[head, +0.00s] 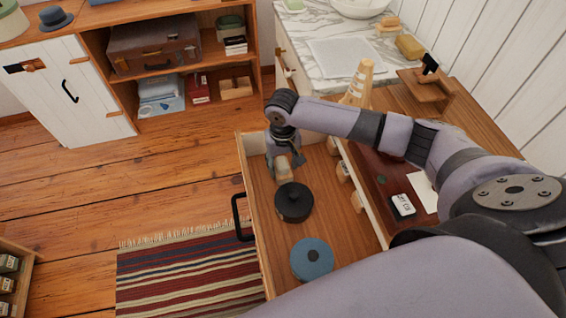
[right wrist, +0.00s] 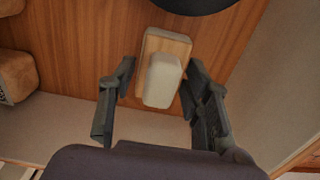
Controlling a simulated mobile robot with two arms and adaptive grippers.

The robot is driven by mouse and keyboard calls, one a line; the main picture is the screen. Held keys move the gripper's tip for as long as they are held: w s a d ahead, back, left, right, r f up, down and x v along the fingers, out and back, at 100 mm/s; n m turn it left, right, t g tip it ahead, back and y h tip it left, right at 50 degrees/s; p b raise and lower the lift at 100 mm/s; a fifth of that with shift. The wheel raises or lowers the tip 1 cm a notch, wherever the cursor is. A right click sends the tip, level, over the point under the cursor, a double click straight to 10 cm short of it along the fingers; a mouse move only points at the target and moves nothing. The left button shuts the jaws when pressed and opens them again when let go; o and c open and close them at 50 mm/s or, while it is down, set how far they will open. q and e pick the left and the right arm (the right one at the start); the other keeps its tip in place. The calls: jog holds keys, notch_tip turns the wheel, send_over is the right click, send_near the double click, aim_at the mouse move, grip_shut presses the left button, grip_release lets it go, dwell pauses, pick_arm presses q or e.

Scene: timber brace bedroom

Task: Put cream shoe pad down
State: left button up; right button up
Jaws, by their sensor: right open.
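The cream shoe pad (right wrist: 163,80), a cream block on a light wooden back, is in the open wooden drawer (head: 335,232), near its far end. In the head view its lower part (head: 284,175) shows just below my right gripper (head: 284,158). My right gripper (right wrist: 162,75) is open, with one finger on each side of the pad. Gaps show between the fingers and the cream block. I cannot tell whether the pad rests fully on the drawer floor. My left gripper is not in view.
A black round tin (head: 294,203) lies close to the pad in the drawer, and a blue round tin (head: 312,260) lies nearer. The drawer walls are close around my right gripper. A desk with a card and a small box (head: 402,206) stands at the right.

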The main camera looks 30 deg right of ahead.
aim_at(283, 163)
jog(key=shift+r, duration=0.15)
notch_tip(283, 163, up, 12)
jog(key=shift+p, duration=0.4)
dwell(0.6)
